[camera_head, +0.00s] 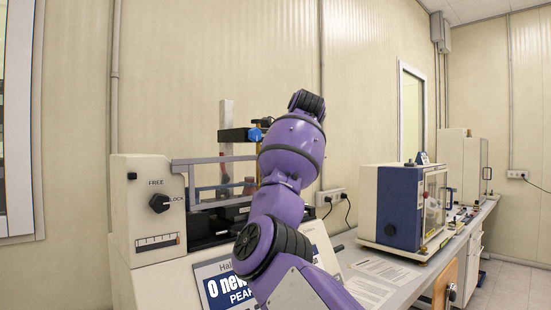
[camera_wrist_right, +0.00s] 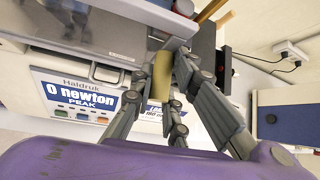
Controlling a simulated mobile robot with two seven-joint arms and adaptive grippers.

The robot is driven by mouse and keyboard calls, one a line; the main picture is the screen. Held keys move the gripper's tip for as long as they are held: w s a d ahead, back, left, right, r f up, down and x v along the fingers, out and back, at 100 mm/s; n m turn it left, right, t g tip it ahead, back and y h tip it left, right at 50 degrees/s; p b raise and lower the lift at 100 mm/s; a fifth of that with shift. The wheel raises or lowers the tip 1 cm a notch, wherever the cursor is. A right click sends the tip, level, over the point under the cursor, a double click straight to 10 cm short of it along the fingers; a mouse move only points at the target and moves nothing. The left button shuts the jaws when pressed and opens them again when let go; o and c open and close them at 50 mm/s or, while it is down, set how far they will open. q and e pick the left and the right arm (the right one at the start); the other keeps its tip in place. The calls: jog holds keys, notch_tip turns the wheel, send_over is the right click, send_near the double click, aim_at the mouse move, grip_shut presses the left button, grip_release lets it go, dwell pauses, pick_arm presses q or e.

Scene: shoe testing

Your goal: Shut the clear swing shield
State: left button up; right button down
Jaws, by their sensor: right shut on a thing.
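The clear swing shield (camera_head: 213,178) is a see-through pane in a grey frame on the front of the testing machine (camera_head: 150,215). Its right part is hidden behind my purple right arm in the head view. In the right wrist view a grey frame bar (camera_wrist_right: 145,13) and clear pane cross the top left. My right gripper (camera_wrist_right: 163,82) is shut on a tan, rounded piece (camera_wrist_right: 161,68) in front of the machine. I cannot tell how that piece joins the shield. The head view hides this gripper behind my arm. My left gripper is not in view.
The machine has a black knob (camera_head: 159,203) marked FREE and LOCK, and a display (camera_wrist_right: 80,98) reading 0 newton. A blue and cream cabinet (camera_head: 391,208) stands on the bench to the right. Papers (camera_head: 372,282) lie on the bench before it.

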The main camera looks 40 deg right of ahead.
jog(key=shift+a+f, duration=0.15)
jog(key=shift+f, duration=0.05)
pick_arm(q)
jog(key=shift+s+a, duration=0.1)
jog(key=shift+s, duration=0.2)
pick_arm(e)
jog(key=shift+w+f, duration=0.1)
jog(key=c, duration=1.7)
grip_release()
jog(key=shift+r, duration=0.2)
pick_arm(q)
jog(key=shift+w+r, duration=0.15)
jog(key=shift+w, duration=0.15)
pick_arm(e)
jog(key=shift+v, duration=5.9)
jog(key=shift+f, duration=0.1)
